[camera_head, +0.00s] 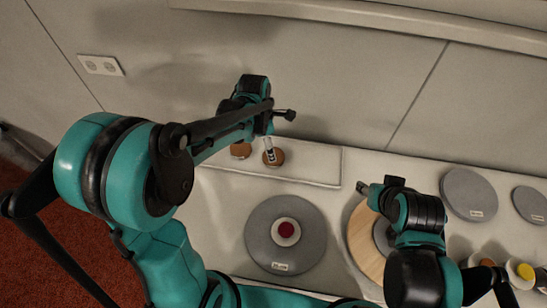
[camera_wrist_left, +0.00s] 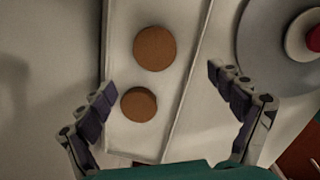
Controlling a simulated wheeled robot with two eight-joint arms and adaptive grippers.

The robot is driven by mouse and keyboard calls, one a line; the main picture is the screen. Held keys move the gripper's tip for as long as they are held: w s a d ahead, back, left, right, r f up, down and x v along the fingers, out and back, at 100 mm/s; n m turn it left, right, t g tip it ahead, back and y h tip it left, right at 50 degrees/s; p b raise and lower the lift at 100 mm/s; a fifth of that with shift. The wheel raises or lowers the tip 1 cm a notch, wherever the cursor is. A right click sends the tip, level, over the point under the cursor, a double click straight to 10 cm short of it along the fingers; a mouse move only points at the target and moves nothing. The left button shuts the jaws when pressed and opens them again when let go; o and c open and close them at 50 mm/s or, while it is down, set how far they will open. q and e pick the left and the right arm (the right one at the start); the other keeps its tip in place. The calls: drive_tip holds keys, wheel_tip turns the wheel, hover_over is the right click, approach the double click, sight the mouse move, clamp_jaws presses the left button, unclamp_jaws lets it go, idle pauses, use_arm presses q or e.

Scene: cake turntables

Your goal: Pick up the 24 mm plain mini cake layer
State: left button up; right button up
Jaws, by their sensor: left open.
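Two plain brown round cake layers lie on a white tray (camera_head: 310,167). In the left wrist view the larger layer (camera_wrist_left: 154,48) is farther up and the smaller layer (camera_wrist_left: 138,104) is nearer. They also show in the head view, one on the left (camera_head: 241,151) and one on the right (camera_head: 278,158). I cannot read which is 24 mm. My left gripper (camera_wrist_left: 161,79) is open and empty above the tray, its fingers spread wide to either side of the layers, the smaller one nearer the left finger. My right gripper (camera_head: 368,189) is beside a wooden disc; its jaws are unclear.
A grey turntable (camera_head: 262,248) holds a white disc with a red top (camera_head: 286,229). The wooden disc (camera_head: 358,238) lies under my right arm. Grey discs (camera_head: 468,192) and small cups, one yellow-filled (camera_head: 525,271), stand at right. A wall rises behind the tray.

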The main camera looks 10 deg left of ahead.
use_arm(q)
drive_tip(key=shift+w+d+f+n, duration=0.15)
drive_tip(key=shift+w+f+n, duration=0.1)
drive_tip(key=shift+f+n, duration=0.25)
drive_tip(key=shift+w+d+f+n, duration=0.1)
drive_tip(key=shift+w+f+n, duration=0.1)
drive_tip(key=shift+f+n, duration=0.25)
wheel_tip(320, 180, down, 3)
drive_tip(key=shift+w+d+r+b, duration=0.1)
drive_tip(key=shift+w+d+b, duration=0.05)
drive_tip(key=shift+b, duration=0.45)
drive_tip(key=f+b, duration=0.1)
drive_tip(key=f, duration=0.1)
drive_tip(key=w+f+b, duration=0.1)
drive_tip(key=f, duration=0.1)
drive_tip(key=shift+d+f, duration=0.15)
drive_tip(key=shift+f, duration=0.45)
drive_tip(key=shift+r, duration=0.1)
drive_tip(key=shift+c, duration=1)
drive_tip(key=c, duration=0.9)
